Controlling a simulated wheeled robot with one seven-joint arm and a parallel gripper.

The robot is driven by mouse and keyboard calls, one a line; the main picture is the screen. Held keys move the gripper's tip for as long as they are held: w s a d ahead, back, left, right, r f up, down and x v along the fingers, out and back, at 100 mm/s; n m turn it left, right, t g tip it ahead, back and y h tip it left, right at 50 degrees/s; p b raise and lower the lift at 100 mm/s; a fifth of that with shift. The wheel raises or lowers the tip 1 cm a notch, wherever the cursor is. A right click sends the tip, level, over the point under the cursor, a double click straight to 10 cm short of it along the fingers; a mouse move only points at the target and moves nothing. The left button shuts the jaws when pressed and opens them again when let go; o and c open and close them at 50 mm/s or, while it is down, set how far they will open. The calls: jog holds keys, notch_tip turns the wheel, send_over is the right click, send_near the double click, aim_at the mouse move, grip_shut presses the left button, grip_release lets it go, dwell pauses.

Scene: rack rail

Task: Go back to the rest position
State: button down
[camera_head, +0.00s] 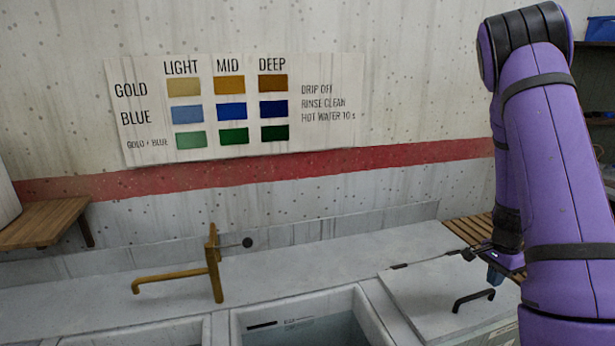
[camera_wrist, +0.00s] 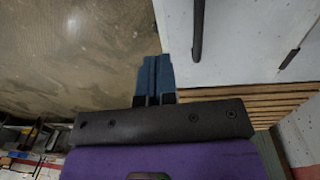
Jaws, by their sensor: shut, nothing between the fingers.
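My gripper (camera_wrist: 155,75) shows in the wrist view with its two blue fingers together and nothing between them. In the head view my gripper (camera_head: 494,275) is at the right, at the end of my purple arm and partly hidden by it. It is near the right end of the counter, beside a white lid with a dark handle (camera_head: 473,298). The lid (camera_wrist: 235,50) also shows to the right of the fingers in the wrist view. I cannot tell the exact height of the fingers above the surfaces.
A counter (camera_head: 330,252) holds a basin (camera_head: 368,318) and a brass tap (camera_head: 213,265). A slatted wooden rack (camera_head: 465,232) lies behind my arm. A wooden shelf (camera_head: 45,222) is at the left. A colour chart (camera_head: 235,108) hangs on the wall. Brown floor (camera_wrist: 70,60) shows left of the fingers.

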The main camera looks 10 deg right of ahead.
jog(key=a+r+n+t+y, duration=0.1)
jog(key=a+r+n+t, duration=0.2)
jog(key=a+r+n, duration=1.1)
jog(key=s+a+r+n+t, duration=0.1)
jog(key=s+a+r, duration=0.6)
jog(key=s+r, duration=0.2)
jog(key=s+a+r+n+t+h, duration=0.1)
jog(key=s+a+r+n, duration=0.1)
jog(key=s+a+r, duration=0.6)
notch_tip(320, 180, up, 3)
jog(key=shift+s+f+t, duration=0.1)
jog(key=shift+s+t, duration=0.25)
jog(key=shift+t, duration=0.05)
